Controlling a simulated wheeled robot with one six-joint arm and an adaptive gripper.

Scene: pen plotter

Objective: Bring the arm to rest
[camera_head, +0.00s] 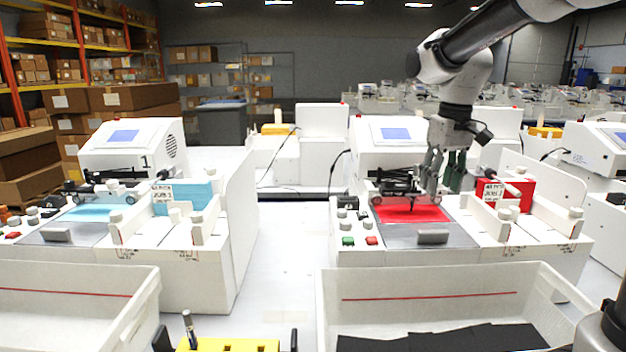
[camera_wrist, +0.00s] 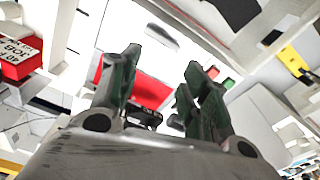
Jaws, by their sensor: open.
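My gripper (camera_head: 443,172) hangs from my arm over the right-hand pen plotter, beside its pen carriage (camera_head: 395,182). In the wrist view the two green-padded fingers of my gripper (camera_wrist: 160,90) are spread apart with nothing between them. Below and beyond them lies the red sheet (camera_head: 412,210) on the plotter bed, and it also shows in the wrist view (camera_wrist: 150,92). The fingers look close to the carriage in the head view; I cannot tell whether they touch it.
A red block (camera_head: 515,193) with a job label stands right of the bed. A left plotter (camera_head: 130,150) holds a blue sheet (camera_head: 90,213). White bins (camera_head: 440,282) stand in front; the right one holds black sheets (camera_head: 440,340). A yellow holder (camera_head: 228,345) with a pen (camera_head: 189,328) is at front.

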